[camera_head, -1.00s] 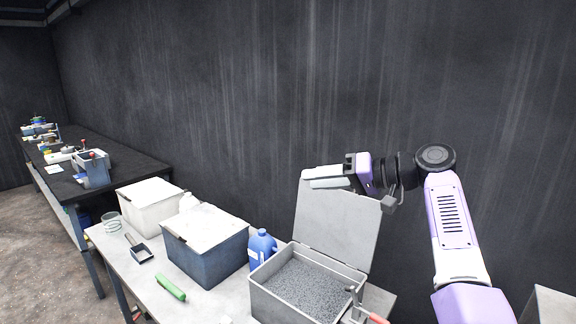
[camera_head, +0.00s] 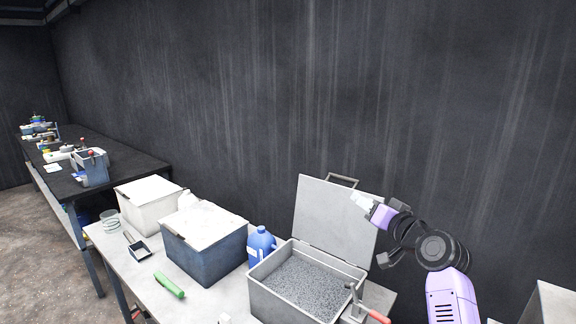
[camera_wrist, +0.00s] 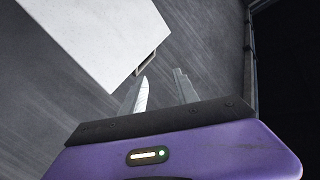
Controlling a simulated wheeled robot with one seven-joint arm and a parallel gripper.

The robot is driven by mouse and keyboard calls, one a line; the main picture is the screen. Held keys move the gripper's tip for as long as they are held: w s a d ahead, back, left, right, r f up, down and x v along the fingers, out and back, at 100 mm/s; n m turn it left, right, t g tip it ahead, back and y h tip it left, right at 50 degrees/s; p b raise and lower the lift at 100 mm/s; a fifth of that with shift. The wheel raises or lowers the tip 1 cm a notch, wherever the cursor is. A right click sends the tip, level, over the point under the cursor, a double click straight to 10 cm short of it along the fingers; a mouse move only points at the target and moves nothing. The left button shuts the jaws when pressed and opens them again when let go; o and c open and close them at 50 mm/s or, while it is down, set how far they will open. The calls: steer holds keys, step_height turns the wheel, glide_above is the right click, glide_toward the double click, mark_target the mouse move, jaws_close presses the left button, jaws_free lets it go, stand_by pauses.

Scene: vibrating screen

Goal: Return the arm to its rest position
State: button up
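My gripper (camera_head: 361,200) is in front of the raised lid (camera_head: 325,222) of the grey box, near the lid's right upper part, in the head view. In the wrist view my gripper (camera_wrist: 163,88) shows two pale fingers set apart, with nothing between them. The lid's pale face (camera_wrist: 95,35) and its dark handle (camera_wrist: 146,62) lie beyond the fingers, at the upper left. My purple arm bends at its dark joint to the right of the lid.
The open grey box (camera_head: 262,302) holds grey granules. A red-handled clamp (camera_head: 377,315) is at its right front. A blue jug (camera_head: 261,246), a dark blue box (camera_head: 204,262), a white box (camera_head: 146,214) and a green object (camera_head: 169,285) stand or lie to the left. Open space lies above.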

steer(key=s+d+f+m+t+h+b, duration=0.1)
steer(key=s+d+f+h, duration=0.15)
steer(key=s+f, duration=0.75)
steer(key=s+d+f+t+h+b, duration=0.1)
steer(key=s+d+f+h+b, duration=0.15)
steer(key=s+f, duration=0.7)
steer(key=s+a+f+n+g+b, duration=0.1)
steer(key=s+f, duration=0.1)
steer(key=s, duration=1.2)
steer(key=s+a+f+n+g+b, duration=0.1)
steer(key=s+a+f+b, duration=0.1)
steer(key=s, duration=1.3)
steer(key=s+a+f+n+g+b, duration=0.1)
steer(key=s+f+b, duration=0.1)
steer(key=s, duration=1.3)
steer(key=shift+s+a+f, duration=0.25)
steer(key=shift+a+f, duration=0.15)
steer(key=shift+f, duration=0.15)
